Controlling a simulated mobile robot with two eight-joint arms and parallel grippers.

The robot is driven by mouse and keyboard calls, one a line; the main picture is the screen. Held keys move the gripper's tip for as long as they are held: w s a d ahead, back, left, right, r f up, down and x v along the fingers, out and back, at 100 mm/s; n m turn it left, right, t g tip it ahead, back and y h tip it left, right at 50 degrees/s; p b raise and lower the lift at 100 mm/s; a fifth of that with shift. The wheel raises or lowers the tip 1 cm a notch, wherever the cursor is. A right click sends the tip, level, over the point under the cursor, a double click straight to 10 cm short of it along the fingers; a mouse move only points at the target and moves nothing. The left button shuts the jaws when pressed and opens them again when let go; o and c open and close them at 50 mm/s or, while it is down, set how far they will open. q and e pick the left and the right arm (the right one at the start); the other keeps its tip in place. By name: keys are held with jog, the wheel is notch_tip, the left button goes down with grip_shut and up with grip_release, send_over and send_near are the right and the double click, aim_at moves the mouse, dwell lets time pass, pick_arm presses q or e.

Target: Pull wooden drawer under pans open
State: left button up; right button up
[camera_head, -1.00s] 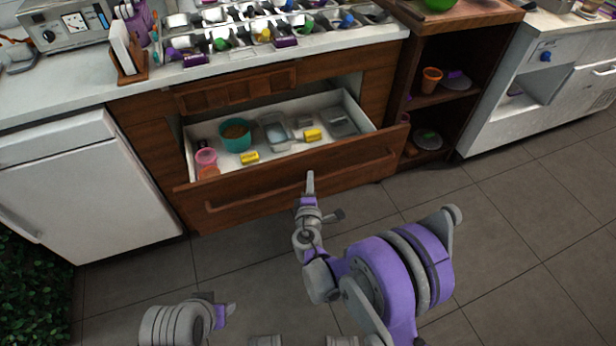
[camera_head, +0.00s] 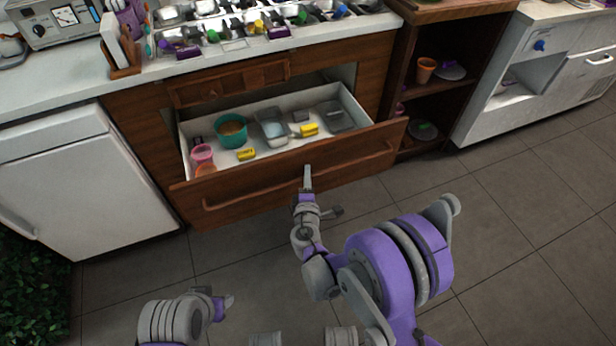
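The wooden drawer (camera_head: 280,176) under the pans is pulled open, its white inside showing below the counter. Its long wooden bar handle (camera_head: 240,197) crosses the front. My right gripper (camera_head: 307,178) is upright in front of the drawer, overlapping the middle of the handle in the picture. I cannot tell whether it touches or grips the handle, or how far its fingers are apart. My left gripper (camera_head: 226,303) is low at the bottom left, away from the drawer. Its fingers are too small and turned to read.
The drawer holds a teal pot (camera_head: 232,131), a pink cup (camera_head: 202,156), yellow packs (camera_head: 309,130) and clear containers (camera_head: 271,126). Topping pans (camera_head: 240,28) sit on the counter. A white fridge (camera_head: 85,180) stands left, open shelves (camera_head: 430,95) right. The tiled floor (camera_head: 520,250) is clear.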

pick_arm(q)
jog(key=shift+s+r+p, duration=0.1)
jog(key=shift+r+p, duration=0.5)
jog(key=shift+r, duration=0.05)
pick_arm(e)
jog(key=s+r, duration=0.2)
jog(key=s, duration=0.8)
jog(key=shift+s+a, duration=0.3)
jog(key=shift+a, duration=0.15)
jog(key=s+d+r+m+g+h, duration=0.2)
jog(key=s+d+m+g, duration=0.25)
jog(key=d, duration=0.35)
jog(key=s+d+r+m+g+h, duration=0.1)
jog(key=s+d+m+g, duration=0.2)
jog(key=d+m, duration=0.35)
jog(key=s+r+m+g+y, duration=0.1)
jog(key=s+m+g+y, duration=0.45)
jog(key=s, duration=1.05)
pick_arm(q)
notch_tip(320, 180, up, 25)
jog(key=w+t+p, duration=0.1)
jog(key=p, duration=2.1)
jog(key=shift+w, duration=0.15)
pick_arm(e)
notch_tip(320, 180, up, 25)
jog(key=w+m+t+h, duration=0.1)
jog(key=t, duration=0.1)
jog(key=shift+r, duration=0.15)
